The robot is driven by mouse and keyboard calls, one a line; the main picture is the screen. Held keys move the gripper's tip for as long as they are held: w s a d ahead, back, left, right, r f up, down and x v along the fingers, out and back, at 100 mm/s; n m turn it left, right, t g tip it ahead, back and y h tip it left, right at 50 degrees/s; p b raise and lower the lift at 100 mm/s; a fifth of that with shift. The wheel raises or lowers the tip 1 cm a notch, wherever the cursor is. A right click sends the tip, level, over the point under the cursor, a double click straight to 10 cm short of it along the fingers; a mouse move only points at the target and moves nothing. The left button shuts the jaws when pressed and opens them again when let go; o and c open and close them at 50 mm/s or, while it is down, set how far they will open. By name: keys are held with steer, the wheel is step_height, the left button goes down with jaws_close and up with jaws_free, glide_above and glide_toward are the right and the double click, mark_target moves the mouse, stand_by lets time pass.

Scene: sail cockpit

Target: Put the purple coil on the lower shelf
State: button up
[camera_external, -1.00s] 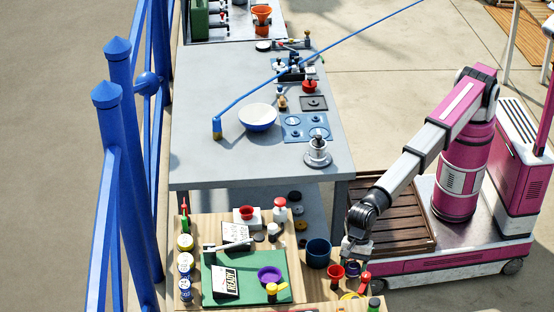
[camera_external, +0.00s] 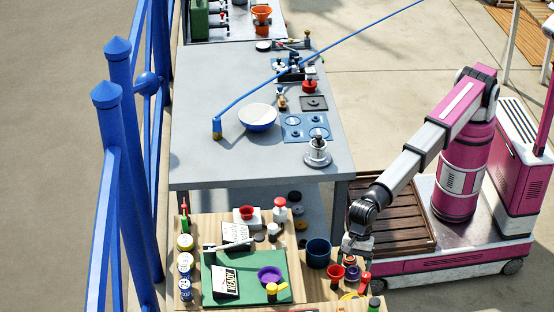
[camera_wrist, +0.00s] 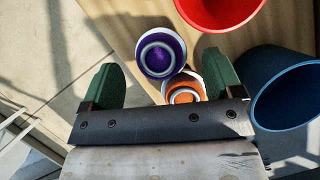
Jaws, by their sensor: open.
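The purple coil (camera_wrist: 160,53), round with a pale ring in its top, stands on the wooden bench in the wrist view. It also shows at the bench's right side in the external view (camera_external: 352,272). My gripper (camera_wrist: 161,72) is open and empty, its green fingers on either side of the coil's line; I cannot tell the height gap. In the external view my gripper (camera_external: 356,256) hangs just above the coil. The lower shelf (camera_external: 318,208) shows partly under the grey table, with several small round items on it.
An orange coil (camera_wrist: 184,92) is close beside the purple one, partly behind my gripper. A red cup (camera_external: 336,272) and a blue pot (camera_external: 318,252) stand near. The grey table (camera_external: 215,150) overhangs the shelf. A purple bowl (camera_external: 270,276) sits on the green mat.

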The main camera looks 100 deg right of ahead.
steer(key=v, duration=0.9)
